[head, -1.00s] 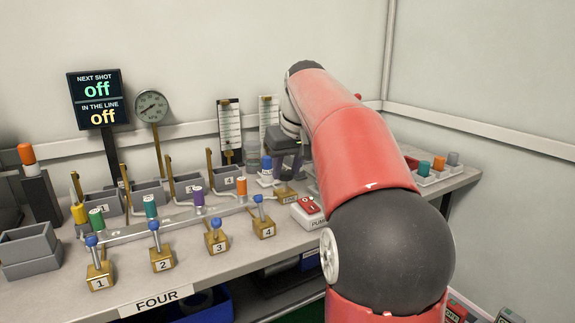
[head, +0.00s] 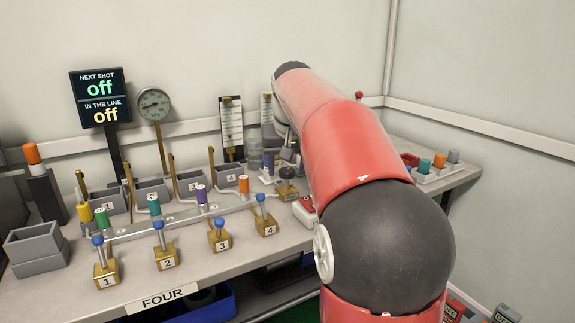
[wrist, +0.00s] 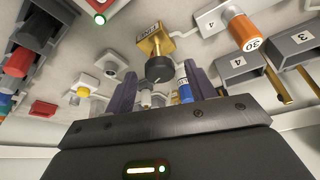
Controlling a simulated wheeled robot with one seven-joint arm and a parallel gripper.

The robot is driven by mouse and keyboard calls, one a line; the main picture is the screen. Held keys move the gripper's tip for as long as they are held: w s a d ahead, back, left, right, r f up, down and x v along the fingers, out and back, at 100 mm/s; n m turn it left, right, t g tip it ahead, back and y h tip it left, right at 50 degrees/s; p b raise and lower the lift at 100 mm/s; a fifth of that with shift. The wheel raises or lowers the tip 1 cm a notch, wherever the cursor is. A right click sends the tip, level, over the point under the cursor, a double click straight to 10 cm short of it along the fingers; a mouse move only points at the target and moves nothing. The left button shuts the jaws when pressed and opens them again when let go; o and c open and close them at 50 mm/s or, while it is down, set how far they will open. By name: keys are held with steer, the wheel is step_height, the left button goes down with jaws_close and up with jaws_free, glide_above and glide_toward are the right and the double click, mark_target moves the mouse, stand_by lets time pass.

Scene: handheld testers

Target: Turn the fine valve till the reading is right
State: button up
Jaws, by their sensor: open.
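The fine valve is a small brass block (wrist: 155,42) with a round black knob (wrist: 159,68), seen in the wrist view. A white mark shows on the knob's face. My gripper (wrist: 161,80) is open, one finger on each side of the knob; contact cannot be told. In the head view the dark knob (head: 286,172) shows just below my gripper (head: 289,150), which my arm partly hides. The round dial gauge (head: 154,104) stands at the back; its numbers are too small to read. The display (head: 100,98) reads "off" on both lines.
Numbered brass levers (head: 167,258) with blue tops stand along the front. Coloured knobs (head: 153,204) and grey bins (head: 153,190) stand behind them. A red switch box (head: 305,210) is close to the valve on its right. Blue-labelled bottle (wrist: 185,91) stands beyond the fingers.

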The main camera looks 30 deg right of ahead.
steer(key=shift+r, duration=0.15)
steer(key=d+p+v, duration=0.1)
steer(key=v, duration=0.6)
steer(key=shift+a+r, duration=0.3)
steer(key=shift+a, duration=0.25)
steer(key=shift+s, duration=0.15)
steer(key=s+a+f+n, duration=0.2)
steer(key=s+a+f, duration=0.5)
steer(key=s+f, duration=0.3)
steer(key=s+a+f+n+t+y, duration=0.1)
steer(key=s+a+f, duration=0.6)
steer(key=s+f, duration=0.4)
steer(key=shift+s+a+n, duration=0.2)
steer(key=shift+s+n, duration=0.2)
steer(key=shift+s, duration=0.7)
steer(key=shift+o, duration=0.4)
